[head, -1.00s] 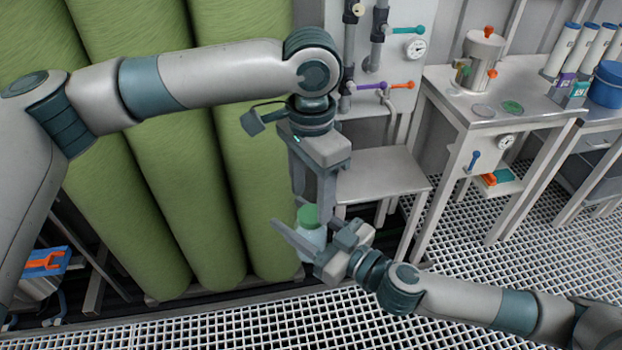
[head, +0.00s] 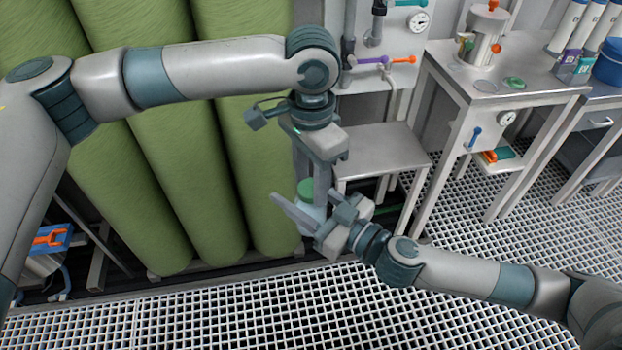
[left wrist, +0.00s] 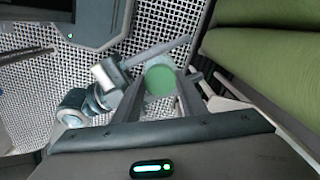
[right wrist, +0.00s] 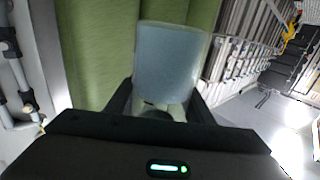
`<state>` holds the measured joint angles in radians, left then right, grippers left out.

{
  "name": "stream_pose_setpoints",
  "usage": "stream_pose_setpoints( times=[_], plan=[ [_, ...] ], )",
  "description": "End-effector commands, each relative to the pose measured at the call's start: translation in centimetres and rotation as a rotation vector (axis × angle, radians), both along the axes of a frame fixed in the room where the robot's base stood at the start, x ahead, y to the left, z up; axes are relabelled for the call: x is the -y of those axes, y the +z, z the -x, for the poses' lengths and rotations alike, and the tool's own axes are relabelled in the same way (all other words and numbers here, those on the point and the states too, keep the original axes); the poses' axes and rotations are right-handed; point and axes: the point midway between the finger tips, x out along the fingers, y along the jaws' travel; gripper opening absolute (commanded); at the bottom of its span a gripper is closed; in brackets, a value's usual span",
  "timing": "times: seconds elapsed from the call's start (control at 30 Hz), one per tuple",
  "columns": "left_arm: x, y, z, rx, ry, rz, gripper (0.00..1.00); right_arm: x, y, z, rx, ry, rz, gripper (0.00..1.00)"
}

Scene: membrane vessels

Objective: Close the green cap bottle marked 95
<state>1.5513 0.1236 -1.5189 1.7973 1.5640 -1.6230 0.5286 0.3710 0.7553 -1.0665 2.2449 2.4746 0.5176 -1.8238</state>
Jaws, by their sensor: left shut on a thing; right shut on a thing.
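A bottle (head: 313,217) with a pale blue body and a green cap (head: 306,188) is held between my two grippers in front of the green columns. My left gripper (head: 308,181) comes down from above and is shut on the cap. In the left wrist view the cap (left wrist: 160,80) sits between its fingers, seen from the top. My right gripper (head: 311,216) is shut on the bottle body from the side. The right wrist view shows the body (right wrist: 168,65) between its fingers. No number is readable on the bottle. The cap's fit on the neck is hidden.
A bare metal stand (head: 380,150) is just behind and right of the grippers. Tall green columns (head: 150,130) stand close behind. The grating floor (head: 230,310) in front is clear.

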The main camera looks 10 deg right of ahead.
Motion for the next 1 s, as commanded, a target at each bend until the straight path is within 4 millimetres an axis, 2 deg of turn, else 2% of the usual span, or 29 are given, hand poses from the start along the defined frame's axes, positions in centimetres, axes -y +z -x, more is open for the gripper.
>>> stream_pose_setpoints(
  times=[0.2, 0.23, 0.3, 0.73, 0.87, 1.0],
  plan=[
    [0.0, 0.0, -0.1, 0.002, -0.002, -0.001, 0.11, 0.0, 0.1, 0.0, 0.001, 0.001, -0.001, 0.0],
    [0.0, 0.0, -0.1, 0.002, -0.002, -0.001, 0.43, 0.0, 0.1, 0.0, 0.001, 0.001, -0.001, 0.0],
    [0.0, 0.0, -0.1, 0.002, -0.002, -0.001, 0.59, 0.0, 0.1, 0.0, 0.001, 0.001, -0.001, 0.0],
    [0.0, 0.4, -0.1, 0.002, -0.002, 0.0, 0.6, 0.0, 0.1, 0.0, 0.001, 0.0, -0.001, 0.0],
    [0.0, 1.4, -0.1, 0.002, -0.002, 0.0, 0.6, 0.0, 0.1, 0.0, 0.001, 0.0, -0.001, 0.0],
    [0.0, 3.3, -0.1, 0.004, -0.002, 0.001, 0.6, 0.0, 0.1, 0.0, 0.001, 0.0, -0.001, 0.0]
  ],
)
